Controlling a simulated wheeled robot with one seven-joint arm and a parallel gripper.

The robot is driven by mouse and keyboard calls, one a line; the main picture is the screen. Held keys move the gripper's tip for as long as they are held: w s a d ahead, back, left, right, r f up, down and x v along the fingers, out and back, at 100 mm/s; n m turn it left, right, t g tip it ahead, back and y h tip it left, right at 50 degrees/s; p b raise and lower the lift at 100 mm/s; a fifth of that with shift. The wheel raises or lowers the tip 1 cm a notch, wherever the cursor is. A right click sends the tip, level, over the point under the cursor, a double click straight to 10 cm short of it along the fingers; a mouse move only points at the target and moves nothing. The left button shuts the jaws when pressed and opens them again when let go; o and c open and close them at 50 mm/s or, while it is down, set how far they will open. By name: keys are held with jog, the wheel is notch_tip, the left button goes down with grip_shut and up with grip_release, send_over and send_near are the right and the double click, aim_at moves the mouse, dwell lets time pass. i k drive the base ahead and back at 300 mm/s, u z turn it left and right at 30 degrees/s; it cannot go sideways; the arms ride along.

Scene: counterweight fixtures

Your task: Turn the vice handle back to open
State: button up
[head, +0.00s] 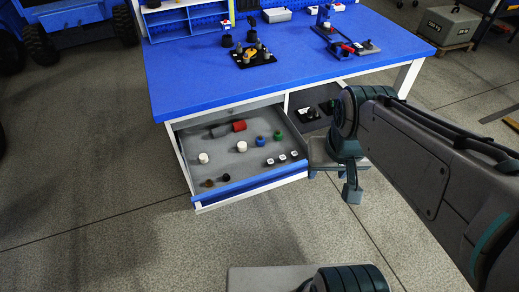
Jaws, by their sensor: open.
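A small fixture with red and dark parts (343,48) stands on the blue workbench (200,88), toward its right side. It may be the vice, but it is too small here to make out a handle or its position. My gripper (352,190) hangs at the end of my arm, in front of the bench's right part and below the tabletop. It is open, with nothing seen between its fingers. It is well apart from the red and dark fixture.
An open drawer (218,172) juts out at the front left, holding white, red, green, blue and dark pieces. A black plate with pegs (254,58) stands on the bench. An open compartment (300,101) is behind my gripper. Floor in front is clear.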

aim_at(347, 50)
jog(key=k, duration=1.3)
jog(key=z, duration=0.7)
jog(key=i, duration=1.15)
jog(key=z, duration=0.8)
jog(key=i, duration=1.7)
jog(key=u, duration=0.5)
jog(key=i, duration=1.05)
jog(key=u, duration=1.65)
jog(key=i, duration=0.7)
jog(key=u, duration=0.65)
